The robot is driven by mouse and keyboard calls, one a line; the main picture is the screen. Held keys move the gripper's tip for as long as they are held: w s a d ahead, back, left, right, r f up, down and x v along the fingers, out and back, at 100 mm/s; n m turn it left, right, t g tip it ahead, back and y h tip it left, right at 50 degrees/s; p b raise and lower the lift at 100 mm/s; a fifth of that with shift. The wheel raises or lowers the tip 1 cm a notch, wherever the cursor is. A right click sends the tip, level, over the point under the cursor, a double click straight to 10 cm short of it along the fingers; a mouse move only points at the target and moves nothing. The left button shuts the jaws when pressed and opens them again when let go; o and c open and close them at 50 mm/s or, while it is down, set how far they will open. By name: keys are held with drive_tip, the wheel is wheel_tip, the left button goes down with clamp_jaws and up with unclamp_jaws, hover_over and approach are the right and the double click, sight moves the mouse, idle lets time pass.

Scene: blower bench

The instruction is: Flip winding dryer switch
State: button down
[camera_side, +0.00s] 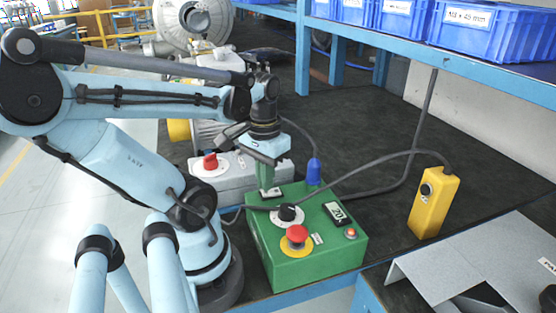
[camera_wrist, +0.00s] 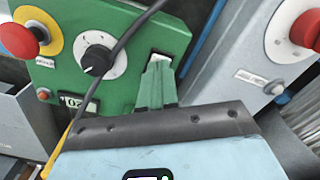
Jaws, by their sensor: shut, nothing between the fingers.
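A green control box (camera_side: 300,265) stands on the bench, with a black rotary knob (camera_side: 287,213) on a white dial and a red mushroom button (camera_side: 297,234) on a yellow ring. My gripper (camera_side: 268,190) points down at the far left part of its top face. In the wrist view my shut, empty fingers (camera_wrist: 157,75) are over a small white plate with a dark slot (camera_wrist: 159,56) on the green face. The fingers partly cover this plate, and its switch position is hidden. I cannot tell whether the fingertips touch it. No label naming the dryer is readable.
A grey box with a red knob (camera_side: 210,161) stands behind the green box. A yellow box (camera_side: 434,205) with a black knob stands to the right. A dark cable (camera_side: 350,172) arches over the green box and crosses near the dial.

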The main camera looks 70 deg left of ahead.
drive_tip(key=shift+f, duration=0.6)
idle(0.3)
drive_tip(key=shift+r, duration=3.55)
